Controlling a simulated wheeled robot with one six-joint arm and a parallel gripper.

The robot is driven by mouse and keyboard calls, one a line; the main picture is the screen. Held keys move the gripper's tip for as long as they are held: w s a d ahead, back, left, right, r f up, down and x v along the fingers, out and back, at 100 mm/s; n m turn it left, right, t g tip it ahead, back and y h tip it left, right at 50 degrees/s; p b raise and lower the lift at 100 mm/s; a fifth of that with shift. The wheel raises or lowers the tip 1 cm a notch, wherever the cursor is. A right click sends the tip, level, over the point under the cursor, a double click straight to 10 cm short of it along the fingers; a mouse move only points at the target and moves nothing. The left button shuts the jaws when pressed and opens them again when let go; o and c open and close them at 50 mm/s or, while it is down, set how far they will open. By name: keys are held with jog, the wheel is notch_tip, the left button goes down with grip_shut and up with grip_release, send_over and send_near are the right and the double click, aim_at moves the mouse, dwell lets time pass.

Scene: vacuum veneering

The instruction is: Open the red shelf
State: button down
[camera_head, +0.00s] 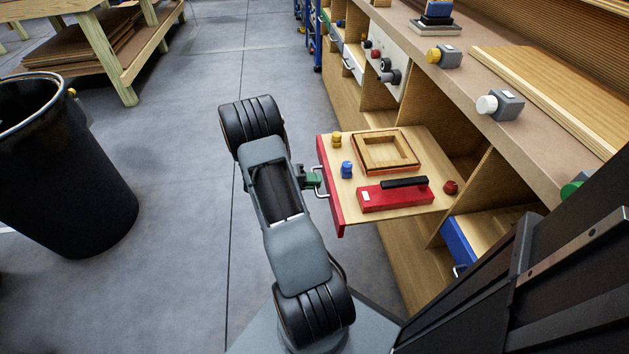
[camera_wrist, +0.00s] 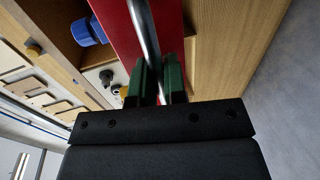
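The red shelf is a pull-out with a red front (camera_head: 329,190) and a wooden bottom. It stands well out from the cabinet in the head view, its contents in plain sight. Its metal handle (camera_head: 321,172) is on the front. My gripper (camera_head: 313,180) is at this handle, coming from the left. In the wrist view, the green fingers of my gripper (camera_wrist: 158,82) are closed around the metal handle (camera_wrist: 148,35), one on each side. The red front (camera_wrist: 120,30) is right behind it. The fingertips are partly hidden in the head view.
A wooden frame (camera_head: 389,151), a red box (camera_head: 395,195) and small yellow, blue and red knobs sit on the shelf. A blue-fronted shelf (camera_head: 458,243) lies below right. A black bin (camera_head: 60,170) stands at left. The grey floor (camera_head: 185,200) between is clear.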

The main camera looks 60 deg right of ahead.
jog(key=c, duration=1.2)
grip_release()
jog(key=shift+w, duration=0.1)
jog(key=p+v, duration=0.2)
jog(key=v, duration=1.1)
jog(key=shift+w+a+r, duration=0.1)
jog(key=shift+w+a, duration=0.15)
jog(key=shift+w, duration=0.05)
jog(key=s+a+r+n+t+y+p, duration=0.2)
jog(key=a+r+t+p, duration=0.3)
jog(key=r, duration=0.9)
jog(key=s+a+r+n+t+y+p, duration=0.3)
jog(key=a+r+n+t+y+p, duration=0.1)
jog(key=a+r+p, duration=0.7)
jog(key=s+a+r+n+t+y+p, duration=0.3)
jog(key=a+r+t+y+p, duration=0.2)
jog(key=r, duration=1.2)
jog(key=shift+s+a+t+p, duration=0.15)
jog(key=shift+a+t+p, duration=0.25)
jog(key=shift+a+p, duration=1.4)
